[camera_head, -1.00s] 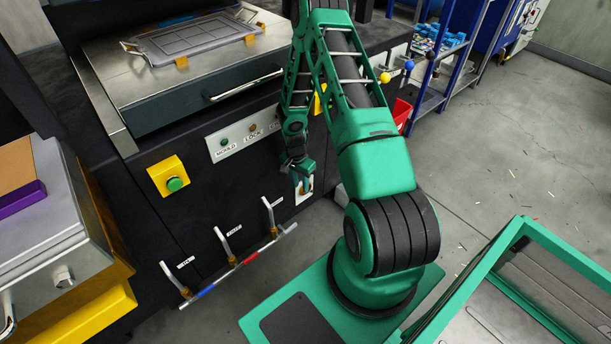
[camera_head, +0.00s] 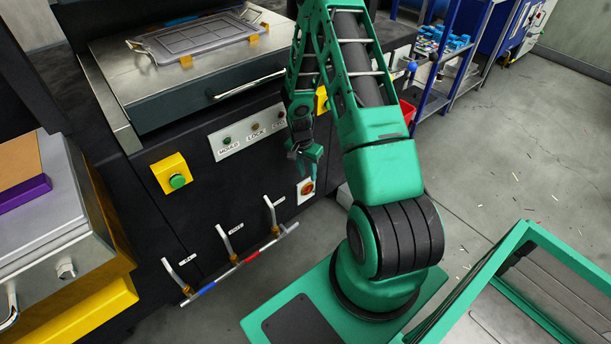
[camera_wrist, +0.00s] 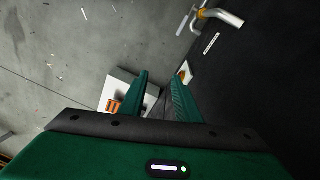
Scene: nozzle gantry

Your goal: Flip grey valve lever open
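Three valve levers with metal handles stand along a pipe low on the dark machine front. The pipe has a blue section (camera_head: 207,289), a red section (camera_head: 251,257) and a grey right end (camera_head: 285,232). The right lever (camera_head: 270,213), by the grey end, appears to be the grey valve's; its handle points up and away from the pipe. The left lever (camera_head: 174,271) and middle lever (camera_head: 225,241) stand similarly. My gripper (camera_head: 308,173) is open and empty, up and right of the right lever, not touching it. In the wrist view its fingers (camera_wrist: 158,77) are apart; a metal handle or pipe end (camera_wrist: 222,18) shows at the top.
A red rotary switch (camera_head: 307,187) sits just below my gripper. A yellow box with a green button (camera_head: 176,181) is left on the machine front. A drawer handle (camera_head: 247,86) juts out above. The floor (camera_head: 490,160) at right is clear apart from small scraps.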

